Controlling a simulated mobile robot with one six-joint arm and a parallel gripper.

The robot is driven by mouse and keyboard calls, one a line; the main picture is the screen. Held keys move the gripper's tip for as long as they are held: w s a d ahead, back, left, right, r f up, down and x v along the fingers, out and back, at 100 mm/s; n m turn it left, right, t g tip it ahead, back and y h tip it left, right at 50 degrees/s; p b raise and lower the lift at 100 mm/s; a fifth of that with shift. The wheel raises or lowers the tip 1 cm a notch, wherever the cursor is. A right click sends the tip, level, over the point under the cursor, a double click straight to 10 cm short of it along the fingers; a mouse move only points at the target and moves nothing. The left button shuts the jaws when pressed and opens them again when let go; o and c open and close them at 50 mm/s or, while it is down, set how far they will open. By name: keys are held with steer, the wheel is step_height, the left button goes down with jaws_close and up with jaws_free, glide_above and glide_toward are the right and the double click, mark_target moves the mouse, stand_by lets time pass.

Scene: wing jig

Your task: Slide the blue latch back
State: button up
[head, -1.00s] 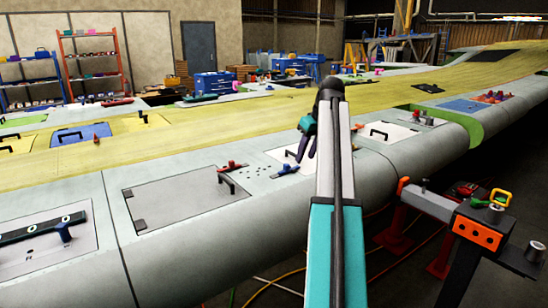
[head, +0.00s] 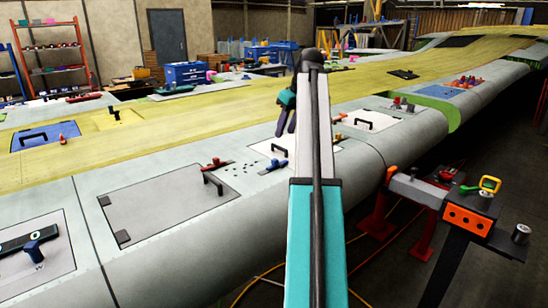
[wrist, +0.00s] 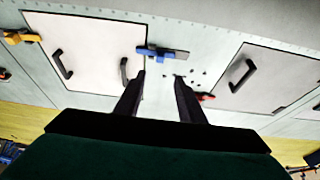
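The blue latch (head: 277,165) lies on the grey wing skin, at the edge of a pale panel (head: 272,148) with a black handle. In the wrist view the blue latch (wrist: 162,53) lies just past my fingertips, across the panel's edge. My gripper (head: 285,132) is open and empty, its two dark fingers apart and pointing down at the wing. In the wrist view my gripper (wrist: 160,77) shows a clear gap between the fingers, with the latch ahead of it. I see no contact with the latch.
A red latch (head: 214,163) sits by a larger grey panel (head: 165,205) with a handle. An orange-yellow latch (wrist: 20,37) is at the pale panel's far side. Small dark dots or holes (wrist: 195,75) lie near the blue latch. A tool stand (head: 440,190) is at the right.

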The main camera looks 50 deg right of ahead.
mark_target(275, 159)
steer(key=shift+p+x, duration=1.35)
steer(key=shift+x, duration=5.5)
steer(key=shift+s, duration=0.15)
jaws_close()
